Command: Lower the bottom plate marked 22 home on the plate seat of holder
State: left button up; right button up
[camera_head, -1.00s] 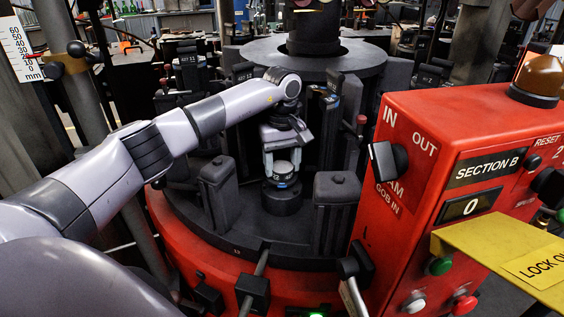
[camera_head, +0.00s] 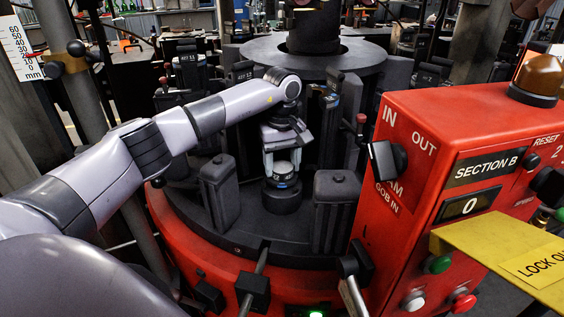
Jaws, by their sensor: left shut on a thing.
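My left gripper (camera_head: 283,160) points down in the middle of the view, its fingers shut on the bottom plate (camera_head: 284,169), a small pale round piece with a dark, blue-marked lower part. The plate is upright, directly over the dark round plate seat (camera_head: 282,200) of the holder on the rotary machine. I cannot tell whether its underside touches the seat or hangs just above it. The number on the plate is too small to read. My right gripper is not in view.
Dark mould halves stand close by at the left (camera_head: 218,195) and right (camera_head: 335,205) of the seat. A red control box (camera_head: 450,130) with a yellow lock-out plate (camera_head: 505,250) fills the right side. A dark column rises behind.

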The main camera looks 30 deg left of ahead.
aim_at(282, 167)
pick_arm(q)
jog(key=shift+f+b, duration=0.45)
jog(key=shift+f, duration=0.15)
dwell(0.7)
jog(key=o, duration=1.4)
jog(key=shift+c, duration=0.2)
jog(key=shift+s+f, duration=0.1)
jog(key=shift+f, duration=0.05)
notch_tip(282, 167, up, 7)
jog(key=shift+r, duration=0.2)
notch_tip(282, 167, up, 7)
jog(key=p, duration=0.6)
